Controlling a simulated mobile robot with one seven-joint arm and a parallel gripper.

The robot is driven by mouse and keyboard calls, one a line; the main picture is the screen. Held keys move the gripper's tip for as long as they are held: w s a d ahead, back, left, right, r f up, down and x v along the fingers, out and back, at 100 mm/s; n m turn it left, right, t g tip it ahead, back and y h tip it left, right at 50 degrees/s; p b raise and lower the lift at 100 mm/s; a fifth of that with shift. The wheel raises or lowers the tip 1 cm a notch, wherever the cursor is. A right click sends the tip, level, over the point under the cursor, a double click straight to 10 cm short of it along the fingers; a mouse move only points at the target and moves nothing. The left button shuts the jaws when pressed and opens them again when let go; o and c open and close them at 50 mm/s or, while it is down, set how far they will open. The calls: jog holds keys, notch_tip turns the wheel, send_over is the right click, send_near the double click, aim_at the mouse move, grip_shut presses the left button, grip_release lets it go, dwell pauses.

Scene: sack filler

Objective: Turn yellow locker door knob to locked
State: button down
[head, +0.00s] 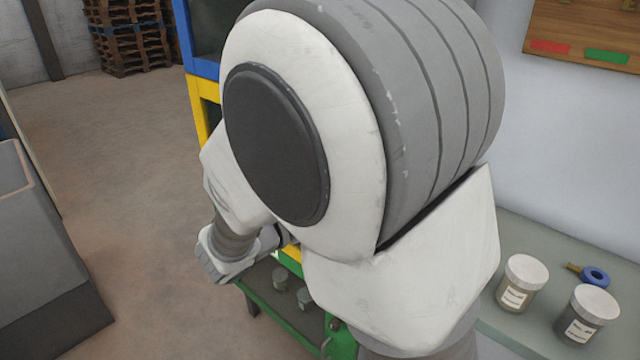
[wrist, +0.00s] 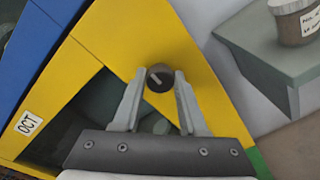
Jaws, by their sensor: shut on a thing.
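The yellow locker door (wrist: 115,35) fills the middle of the wrist view, with a dark window and a white "OCT" label (wrist: 28,124). Its knob (wrist: 159,78) is round and dark with a pale line that runs slanted across its face. My gripper (wrist: 160,82) is shut on the knob, with one finger on each side of it. In the head view a strip of the yellow locker (head: 204,107) shows left of my arm. My arm hides the knob and most of the door there.
A blue locker (head: 202,66) adjoins the yellow one, and a green one (head: 290,262) is below. A grey bench (head: 560,240) at right holds two lidded jars (head: 522,283) (head: 588,314) and a blue ring-shaped item (head: 595,276). Open floor lies left.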

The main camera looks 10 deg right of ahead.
dwell(0.3)
jog(key=shift+c, duration=2.3)
grip_release()
jog(key=p+v, duration=0.2)
jog(key=v, duration=1.5)
jog(key=shift+s, duration=0.15)
jog(key=shift+r, duration=0.1)
